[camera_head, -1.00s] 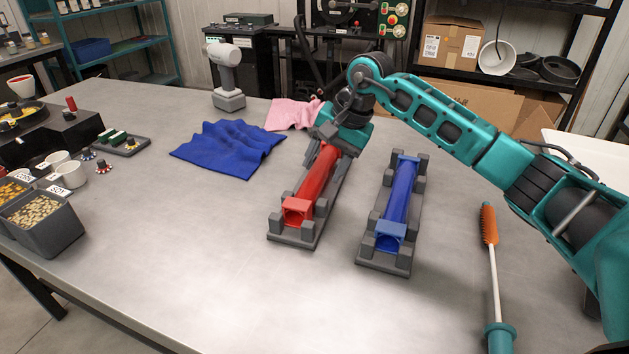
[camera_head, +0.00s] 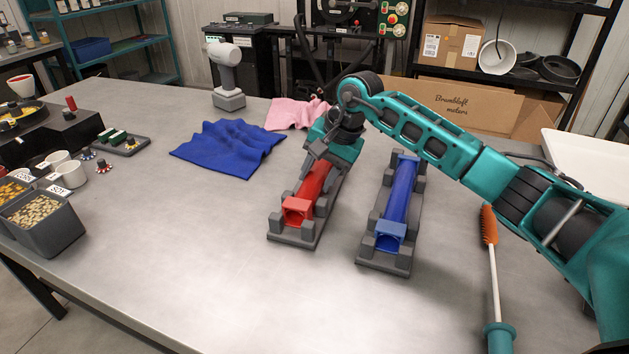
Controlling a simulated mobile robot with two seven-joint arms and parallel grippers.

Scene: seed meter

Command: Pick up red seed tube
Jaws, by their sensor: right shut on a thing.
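The red seed tube (camera_head: 304,200) lies in a dark grey cradle (camera_head: 292,239) near the middle of the table. Its square red end faces the front. My right gripper (camera_head: 318,160) comes down from above at the far part of the red tube and is shut on it. The gripper and wrist hide the tube's far end. The tube still lies along its cradle; I cannot see a gap beneath it. My left gripper is not in view.
A blue tube (camera_head: 400,198) lies in a second grey cradle (camera_head: 384,263) just to the right. An orange-bristled brush (camera_head: 491,250) lies further right. A blue cloth (camera_head: 228,148) and a pink cloth (camera_head: 292,115) lie behind.

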